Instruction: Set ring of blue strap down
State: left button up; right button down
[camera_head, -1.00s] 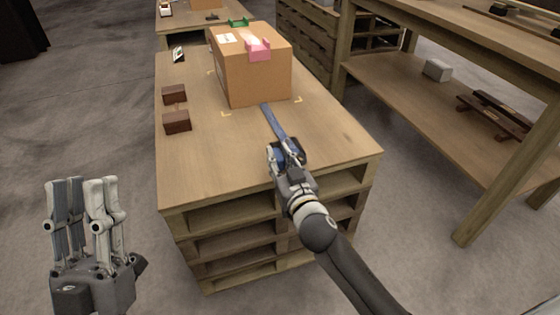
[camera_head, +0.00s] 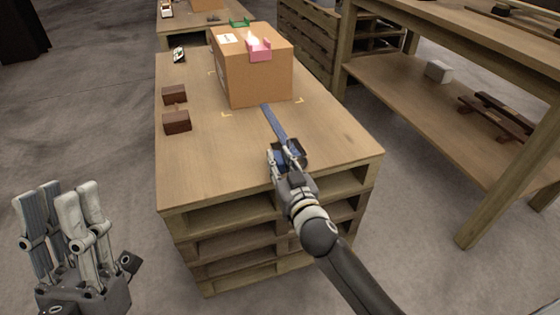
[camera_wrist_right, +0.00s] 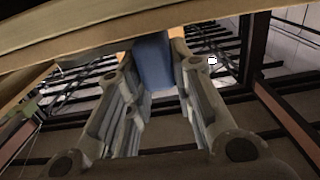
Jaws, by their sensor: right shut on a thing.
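The blue strap (camera_head: 275,124) reaches from my right gripper (camera_head: 288,155) toward the foot of the cardboard box, over the near part of the wooden table (camera_head: 215,165). In the right wrist view, the blue strap (camera_wrist_right: 153,62) lies between the two fingers of my right gripper, which is shut on it. The strap's far end is close to the box's lower front edge; whether it touches the box or table is unclear. Its ring shape does not show clearly. My left gripper (camera_head: 58,198) is open and empty, left of the table over the floor.
Two brown blocks (camera_head: 176,122) (camera_head: 174,95) sit at the left edge. A wooden shelf (camera_head: 440,110) stands right. The table's near left is clear.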

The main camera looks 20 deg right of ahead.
jog(key=shift+f, duration=0.25)
jog(key=c, duration=1.3)
grip_release()
jog(key=shift+o, duration=0.2)
